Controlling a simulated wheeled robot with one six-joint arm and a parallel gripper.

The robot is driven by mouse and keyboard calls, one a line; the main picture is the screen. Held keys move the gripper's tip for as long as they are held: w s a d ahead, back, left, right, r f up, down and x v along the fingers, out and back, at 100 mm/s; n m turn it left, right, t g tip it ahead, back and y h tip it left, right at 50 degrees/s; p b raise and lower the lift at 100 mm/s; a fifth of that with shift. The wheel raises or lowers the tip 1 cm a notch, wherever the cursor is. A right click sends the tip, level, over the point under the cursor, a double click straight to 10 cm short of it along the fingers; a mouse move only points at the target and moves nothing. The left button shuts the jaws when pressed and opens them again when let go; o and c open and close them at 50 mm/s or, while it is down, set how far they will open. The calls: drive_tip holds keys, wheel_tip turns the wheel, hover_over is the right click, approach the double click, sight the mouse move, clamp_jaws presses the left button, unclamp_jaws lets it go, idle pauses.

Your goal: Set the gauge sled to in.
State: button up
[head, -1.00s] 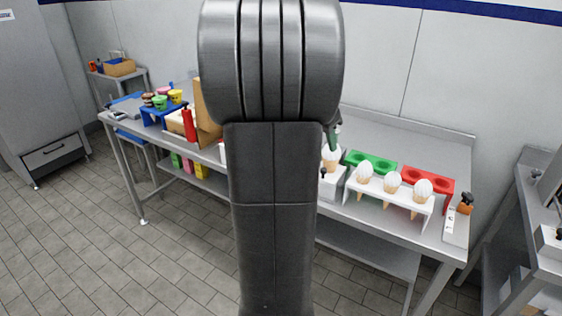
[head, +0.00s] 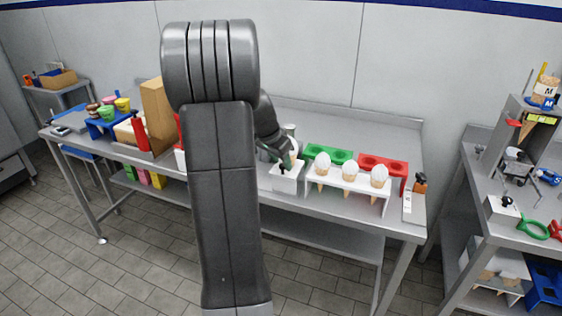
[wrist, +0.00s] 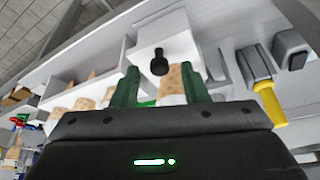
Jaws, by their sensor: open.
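No part is clearly readable as the gauge sled. A white block (head: 286,180) with a black knob stands at the table's front edge; a white block with a black knob (wrist: 160,60) also shows in the wrist view. At the table's right end lies a pale marked strip (head: 407,208) with an orange-brown block (head: 420,184). My gripper (head: 282,157) is at the white block, partly hidden by my arm. In the wrist view its green fingers (wrist: 162,84) are open, with a wafer cone (wrist: 173,84) showing between them. Whether they touch it is unclear.
A white rack (head: 345,181) holds several white-topped cones, right of my gripper. Green (head: 340,156) and red (head: 384,165) holders stand behind it. A red bottle (head: 140,132) and cardboard (head: 159,108) stand left. A second bench (head: 540,240) is at the right.

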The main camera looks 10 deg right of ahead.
drive_tip(key=shift+w+d+f, duration=0.1)
drive_tip(key=shift+d+f, duration=0.05)
drive_tip(key=shift+f, duration=0.25)
drive_tip(key=shift+c, duration=0.4)
clamp_jaws()
drive_tip(key=shift+w+a, duration=0.25)
drive_tip(key=shift+a, duration=0.15)
drive_tip(key=w+a+b, duration=0.1)
drive_tip(key=w+a, duration=0.5)
drive_tip(key=a, duration=0.3)
drive_tip(key=shift+w+a, duration=0.2)
drive_tip(key=shift+r, duration=0.15)
